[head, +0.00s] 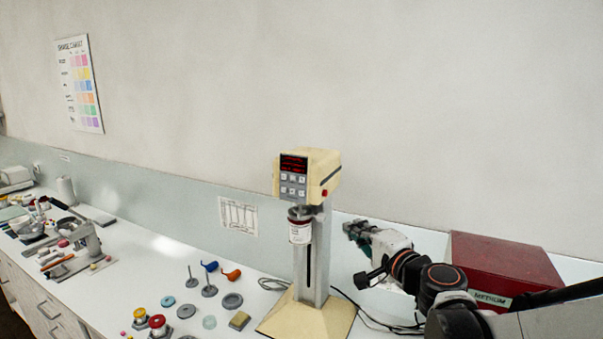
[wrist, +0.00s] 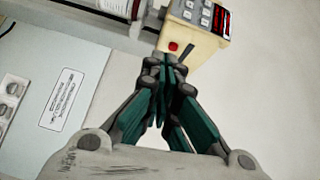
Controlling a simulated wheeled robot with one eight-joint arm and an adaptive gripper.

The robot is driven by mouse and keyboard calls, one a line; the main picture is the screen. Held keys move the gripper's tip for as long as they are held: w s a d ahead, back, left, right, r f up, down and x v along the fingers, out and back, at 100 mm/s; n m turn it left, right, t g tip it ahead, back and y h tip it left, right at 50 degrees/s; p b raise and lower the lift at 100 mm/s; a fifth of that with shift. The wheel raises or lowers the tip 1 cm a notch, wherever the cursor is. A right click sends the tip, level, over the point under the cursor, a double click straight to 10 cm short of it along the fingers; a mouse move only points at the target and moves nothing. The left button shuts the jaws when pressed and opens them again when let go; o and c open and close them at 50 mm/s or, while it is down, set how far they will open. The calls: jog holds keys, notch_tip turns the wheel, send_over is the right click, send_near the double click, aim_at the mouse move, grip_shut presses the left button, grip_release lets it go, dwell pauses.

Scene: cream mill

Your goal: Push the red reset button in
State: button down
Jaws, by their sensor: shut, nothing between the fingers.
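The cream mill (head: 322,165) stands on the counter, with a dark display and grey keys on its front. The red reset button (head: 325,193) is a small round knob on the right side of its head. In the wrist view the button (wrist: 173,46) shows on the cream housing (wrist: 203,47), just beyond my fingertips. My gripper (head: 349,229) is shut and empty, to the right of the mill and lower than the button in the head view. In the wrist view its fingertips (wrist: 165,62) meet close below the button. I cannot tell whether they touch the housing.
A dark slot or lever (wrist: 187,53) sits beside the button. A jar (head: 300,231) hangs under the mill head. A red box (head: 505,262) stands behind my arm. Cables lie by the mill base (head: 330,318). Small parts crowd the counter to the left.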

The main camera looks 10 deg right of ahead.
jog(key=w+d+r+m+h+p, duration=0.1)
jog(key=w+d+r+m+p, duration=0.1)
jog(key=d, duration=0.2)
jog(key=p, duration=0.1)
send_near(326, 190)
jog(key=w+d, duration=0.3)
jog(key=d, duration=0.1)
jog(key=shift+t, duration=0.4)
jog(key=a, duration=0.1)
jog(key=w+a, duration=0.1)
jog(key=a+f+p, duration=0.1)
jog(key=shift+w+a, duration=0.3)
jog(key=shift+w, duration=0.05)
jog(key=shift+w+a+r+b, duration=0.1)
jog(key=shift+w+a+b, duration=0.2)
jog(key=shift+a, duration=0.15)
jog(key=shift+w+a+r+b, duration=0.1)
jog(key=shift+w+a+b, duration=0.05)
jog(key=shift+a+b, duration=0.2)
jog(key=shift+f, duration=0.1)
